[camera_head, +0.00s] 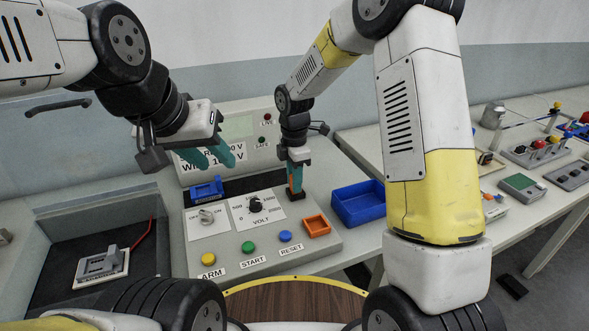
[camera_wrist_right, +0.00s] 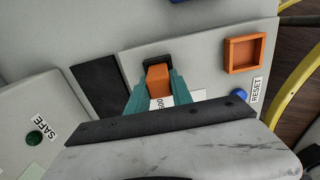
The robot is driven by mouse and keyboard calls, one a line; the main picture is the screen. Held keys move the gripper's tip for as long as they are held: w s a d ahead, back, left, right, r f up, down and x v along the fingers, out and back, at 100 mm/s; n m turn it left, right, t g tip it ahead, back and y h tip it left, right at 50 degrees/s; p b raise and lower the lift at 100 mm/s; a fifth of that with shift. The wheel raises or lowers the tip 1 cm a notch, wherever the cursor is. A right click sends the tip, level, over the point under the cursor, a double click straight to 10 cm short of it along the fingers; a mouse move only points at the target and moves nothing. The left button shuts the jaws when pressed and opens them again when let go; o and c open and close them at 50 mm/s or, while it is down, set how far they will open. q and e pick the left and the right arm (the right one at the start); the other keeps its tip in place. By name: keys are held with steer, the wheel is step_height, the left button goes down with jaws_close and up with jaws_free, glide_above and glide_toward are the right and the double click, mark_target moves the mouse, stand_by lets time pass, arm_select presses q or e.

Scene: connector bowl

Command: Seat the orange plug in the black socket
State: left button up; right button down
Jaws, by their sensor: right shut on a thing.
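The orange plug (camera_wrist_right: 158,82) is between the teal fingers of my right gripper (camera_wrist_right: 155,98) in the right wrist view, and a sliver of it shows in the head view (camera_head: 291,177). My right gripper (camera_head: 295,182) is shut on it and points down at the panel. The black socket (camera_wrist_right: 157,61) is right at the plug's far end; it also shows under the fingertips in the head view (camera_head: 296,195). I cannot tell whether the plug's end is inside the socket or just above it. My left gripper (camera_head: 210,158) is open and empty above the panel's back left.
The sloped panel carries a blue part (camera_head: 206,189), a dial (camera_head: 255,205), coloured buttons (camera_head: 249,248) and a square orange tray (camera_head: 316,226). A blue bin (camera_head: 358,203) stands to the right. A grey device (camera_head: 102,264) lies on the left.

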steer(key=shift+f, duration=0.25)
steer(key=c, duration=1.1)
jaws_free()
step_height(320, 180, up, 12)
steer(key=s+d+r+m+t+y, duration=0.1)
steer(key=s+d+r+m+t, duration=0.1)
steer(key=s+d+r+m, duration=0.7)
steer(key=shift+s+d+r+m+t+y, duration=0.25)
steer(key=shift+s+d+m+t, duration=0.55)
steer(key=shift+s+m, duration=1.45)
steer(key=shift+s+d+r+m+t+y, duration=0.15)
steer(key=shift+s+d+r+m+t, duration=0.65)
steer(key=shift+s+m, duration=1.45)
steer(key=shift+s+d+f+m+t+y, duration=0.15)
steer(key=shift+s+d+m+t, duration=0.35)
steer(key=shift+s+d+m, duration=1.2)
